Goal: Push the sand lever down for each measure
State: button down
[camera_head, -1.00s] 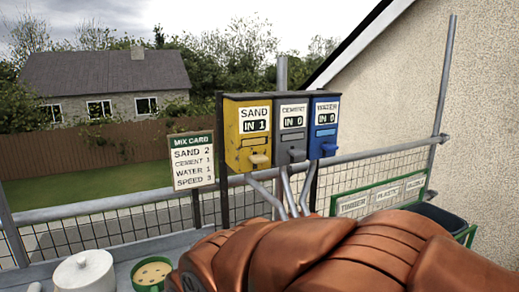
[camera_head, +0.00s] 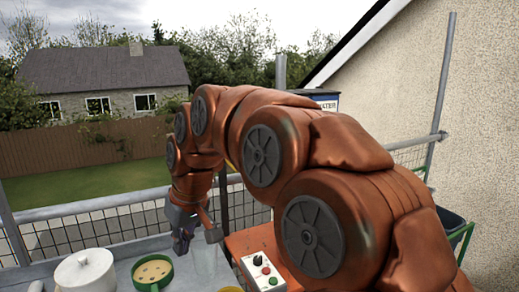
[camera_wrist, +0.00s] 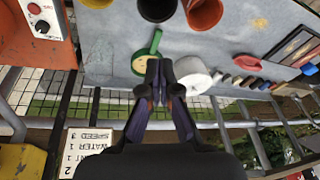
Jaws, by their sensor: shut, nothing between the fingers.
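My arm hides the sand dispenser and its lever in the head view. Only the top of the blue water dispenser (camera_head: 325,101) shows behind my arm. In the wrist view a yellow box edge (camera_wrist: 20,161) at the bottom left may be the sand dispenser; its lever does not show.
A green strainer (camera_head: 152,272) and a white lidded pot (camera_head: 85,272) stand on the bench near my gripper. A clear cup (camera_head: 204,262) is beside it. A control box (camera_head: 262,272) with a knob and buttons sits on an orange surface. A mesh railing (camera_head: 90,212) runs behind.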

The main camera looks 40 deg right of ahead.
jog(key=w+d+r+t, duration=0.2)
jog(key=w+d+r, duration=0.5)
jog(key=d, duration=0.2)
jog(key=d+r+m+t+h, duration=0.1)
jog(key=d+r, duration=0.3)
jog(key=d, duration=0.4)
jog(key=d+r+m+t+h+p, duration=0.1)
jog(key=d+r, duration=0.3)
jog(key=d, duration=0.5)
jog(key=d+r+m+t+h, duration=0.1)
jog(key=d+r, duration=0.3)
jog(key=d, duration=0.5)
jog(key=shift+w+r+m+t+h, duration=0.15)
jog(key=shift+w+m+t+h, duration=0.15)
jog(key=shift+m+h, duration=0.15)
jog(key=p+x, duration=0.3)
jog(key=x, duration=0.7)
jog(key=shift+p, duration=0.3)
jog(key=shift+f+p, duration=0.65)
jog(key=shift+f, duration=1.4)
